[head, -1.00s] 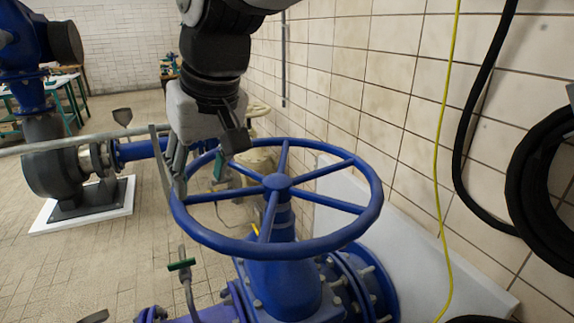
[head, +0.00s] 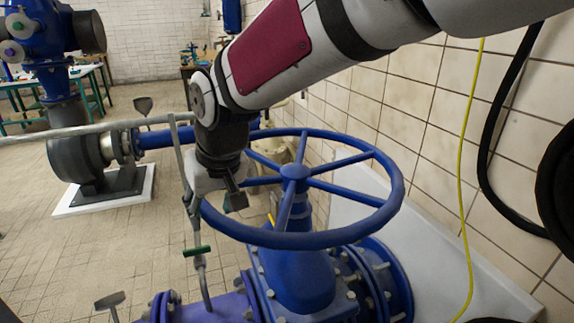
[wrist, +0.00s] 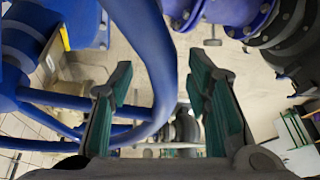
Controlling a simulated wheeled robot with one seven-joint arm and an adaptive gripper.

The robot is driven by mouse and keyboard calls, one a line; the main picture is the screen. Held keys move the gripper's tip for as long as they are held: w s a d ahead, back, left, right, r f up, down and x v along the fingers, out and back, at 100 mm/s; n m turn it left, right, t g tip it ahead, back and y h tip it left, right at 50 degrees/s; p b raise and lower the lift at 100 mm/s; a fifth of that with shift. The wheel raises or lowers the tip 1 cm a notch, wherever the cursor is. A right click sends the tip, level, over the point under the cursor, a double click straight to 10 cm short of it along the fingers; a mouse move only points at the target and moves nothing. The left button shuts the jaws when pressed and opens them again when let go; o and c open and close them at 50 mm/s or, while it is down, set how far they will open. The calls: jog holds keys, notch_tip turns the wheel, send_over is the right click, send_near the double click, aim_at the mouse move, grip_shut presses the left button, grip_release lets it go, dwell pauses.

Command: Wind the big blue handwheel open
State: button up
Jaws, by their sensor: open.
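The big blue handwheel (head: 390,212) lies roughly level on top of the blue valve body (head: 292,280), with its spokes meeting at a central hub (head: 295,172). My gripper (head: 213,203) is at the wheel's left rim, pointing down, with one finger on each side of the rim in the head view. I cannot tell whether a finger touches the rim. My gripper and arm hide part of the left and far rim.
A tiled wall (head: 430,110) with a yellow cable (head: 467,180) and a black hose stands close on the right. A grey rail (head: 80,132) and a thin pipe with a green lever (head: 198,252) are near the gripper. Tiled floor is open at left.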

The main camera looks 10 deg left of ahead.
jog(key=shift+f, duration=0.1)
grip_shut()
jog(key=shift+d, duration=0.1)
